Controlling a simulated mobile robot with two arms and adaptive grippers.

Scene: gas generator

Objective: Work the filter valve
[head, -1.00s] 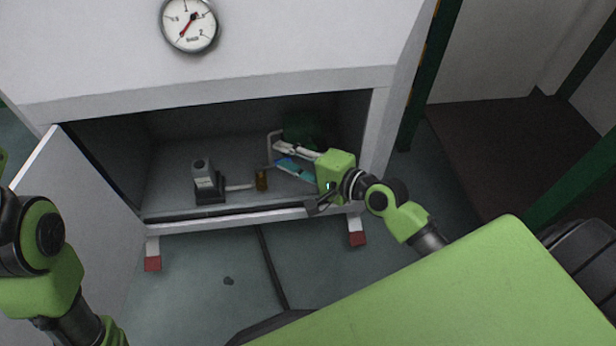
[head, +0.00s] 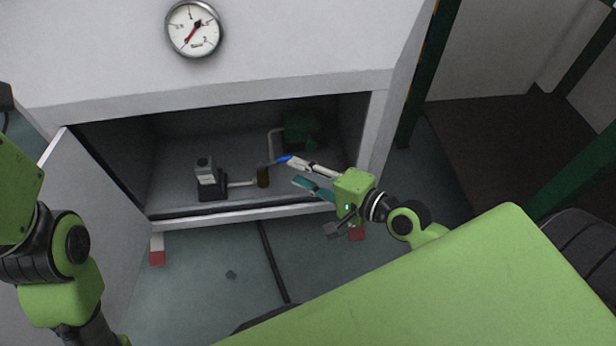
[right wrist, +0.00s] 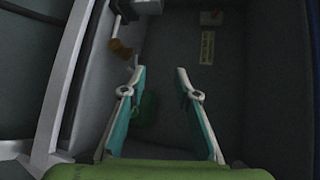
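The filter valve's small blue handle (head: 282,160) shows inside the open cabinet, above the brown filter body (head: 263,177). The brown body also shows in the right wrist view (right wrist: 122,48). My right gripper (head: 292,171) is open at the cabinet's front, its fingers pointing left and inward. Its upper, white finger tip appears close to the blue handle; I cannot tell whether they touch. In the right wrist view the gripper (right wrist: 160,70) has a wide empty gap between its fingers, and I cannot make out the blue handle there. My left gripper is out of view.
A grey device (head: 209,182) stands left of the filter, joined by a pipe. A dark green unit (head: 302,134) sits behind. The cabinet's lower sill (head: 235,217) and open door (head: 90,215) bound the opening. A pressure gauge (head: 193,29) is above.

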